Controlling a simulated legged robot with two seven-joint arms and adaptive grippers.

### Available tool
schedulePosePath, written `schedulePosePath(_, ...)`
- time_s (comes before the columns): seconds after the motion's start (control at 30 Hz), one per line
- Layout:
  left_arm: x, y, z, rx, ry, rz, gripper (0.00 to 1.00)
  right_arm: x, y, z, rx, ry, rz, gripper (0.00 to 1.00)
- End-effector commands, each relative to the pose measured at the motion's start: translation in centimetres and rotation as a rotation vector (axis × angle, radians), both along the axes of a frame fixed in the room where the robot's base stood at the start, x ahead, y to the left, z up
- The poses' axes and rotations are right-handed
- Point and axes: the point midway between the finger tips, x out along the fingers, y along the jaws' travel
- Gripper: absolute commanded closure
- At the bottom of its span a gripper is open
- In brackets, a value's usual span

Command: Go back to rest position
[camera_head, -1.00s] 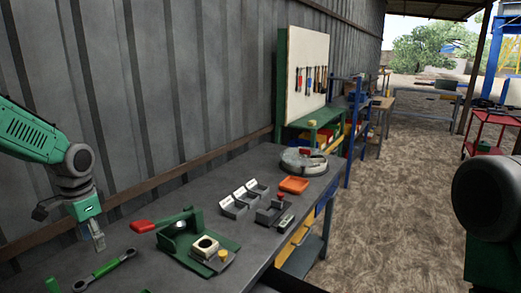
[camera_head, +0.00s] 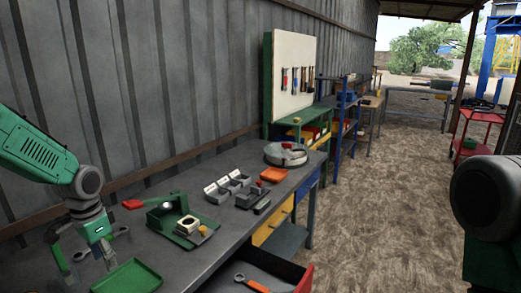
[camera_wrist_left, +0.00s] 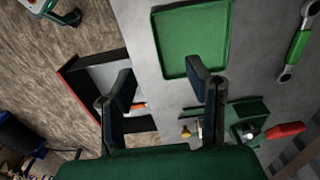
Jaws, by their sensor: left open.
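My left gripper (camera_head: 88,262) is over the near left part of the grey workbench (camera_head: 225,222), open with nothing between its fingers. Its two spread fingers also show in the left wrist view (camera_wrist_left: 166,90). A green tray (camera_head: 128,278) lies on the bench just right of the gripper, and in the wrist view it is beyond the fingers (camera_wrist_left: 192,42). A wrench with a green handle (camera_wrist_left: 298,46) lies beside the tray. My right gripper is out of view; a dark rounded part at the right edge seems to be my right arm.
An open drawer (camera_head: 300,278) holding an orange wrench (camera_head: 250,284) juts out in front.

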Motion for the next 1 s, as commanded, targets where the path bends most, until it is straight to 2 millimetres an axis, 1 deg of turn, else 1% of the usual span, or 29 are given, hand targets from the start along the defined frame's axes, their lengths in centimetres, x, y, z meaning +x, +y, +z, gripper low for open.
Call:
schedulePosePath(0.03, -0.5, -0.8, -1.1, -0.006, 0.004, 0.002, 0.55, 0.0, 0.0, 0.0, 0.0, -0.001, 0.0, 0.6)
schedulePosePath(0.17, -2.1, -3.0, -3.8, -0.025, -0.001, 0.02, 0.55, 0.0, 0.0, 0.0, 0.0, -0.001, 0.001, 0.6)
schedulePosePath(0.27, -3.8, -5.1, -6.3, -0.041, -0.003, 0.04, 0.55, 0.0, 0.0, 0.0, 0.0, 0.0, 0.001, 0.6)
schedulePosePath(0.37, -6.2, -7.4, -9.3, -0.059, 0.0, 0.072, 0.55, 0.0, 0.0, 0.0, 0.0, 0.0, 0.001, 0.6)
schedulePosePath(0.47, -10.1, -10.2, -13.0, -0.075, 0.008, 0.123, 0.55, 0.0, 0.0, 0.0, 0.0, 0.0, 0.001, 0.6)
schedulePosePath(0.5, -12.2, -11.3, -14.5, -0.079, 0.012, 0.15, 0.55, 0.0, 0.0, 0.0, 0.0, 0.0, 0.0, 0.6)
schedulePosePath(0.53, -13.9, -12.0, -15.6, -0.081, 0.013, 0.174, 0.55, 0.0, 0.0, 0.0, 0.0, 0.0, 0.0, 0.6)
schedulePosePath(0.57, -15.6, -12.7, -16.6, -0.08, 0.014, 0.197, 0.55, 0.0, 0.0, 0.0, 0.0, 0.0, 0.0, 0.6)
schedulePosePath(0.6, -17.9, -13.3, -17.7, -0.078, 0.013, 0.229, 0.55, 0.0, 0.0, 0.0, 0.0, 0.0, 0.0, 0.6)
schedulePosePath(0.63, -19.5, -13.7, -18.3, -0.074, 0.011, 0.252, 0.55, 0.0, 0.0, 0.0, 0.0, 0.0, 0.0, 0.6)
schedulePosePath(0.67, -21.0, -14.0, -18.8, -0.07, 0.01, 0.272, 0.55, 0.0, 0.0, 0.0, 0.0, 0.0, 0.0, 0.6)
schedulePosePath(0.7, -23.0, -14.2, -19.3, -0.062, 0.007, 0.298, 0.55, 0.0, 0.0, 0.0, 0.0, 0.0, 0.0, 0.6)
schedulePosePath(0.77, -25.7, -14.4, -19.8, -0.049, 0.001, 0.333, 0.55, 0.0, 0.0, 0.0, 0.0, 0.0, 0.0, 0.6)
schedulePosePath(0.8, -27.4, -14.4, -20.0, -0.038, -0.002, 0.352, 0.55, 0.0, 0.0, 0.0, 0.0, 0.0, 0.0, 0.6)
schedulePosePath(0.87, -29.7, -14.3, -20.0, -0.02, -0.01, 0.379, 0.55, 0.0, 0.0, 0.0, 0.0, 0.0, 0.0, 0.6)
schedulePosePath(0.9, -31.2, -14.2, -19.9, -0.008, -0.015, 0.394, 0.55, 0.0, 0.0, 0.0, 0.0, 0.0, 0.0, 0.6)
schedulePosePath(0.97, -33.1, -14.0, -19.8, 0.01, -0.025, 0.412, 0.55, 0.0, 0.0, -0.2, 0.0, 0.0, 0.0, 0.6)
schedulePosePath(1.0, -32.1, -14.0, -21.5, 0.002, -0.037, 0.415, 0.55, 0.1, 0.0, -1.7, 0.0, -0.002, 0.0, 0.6)
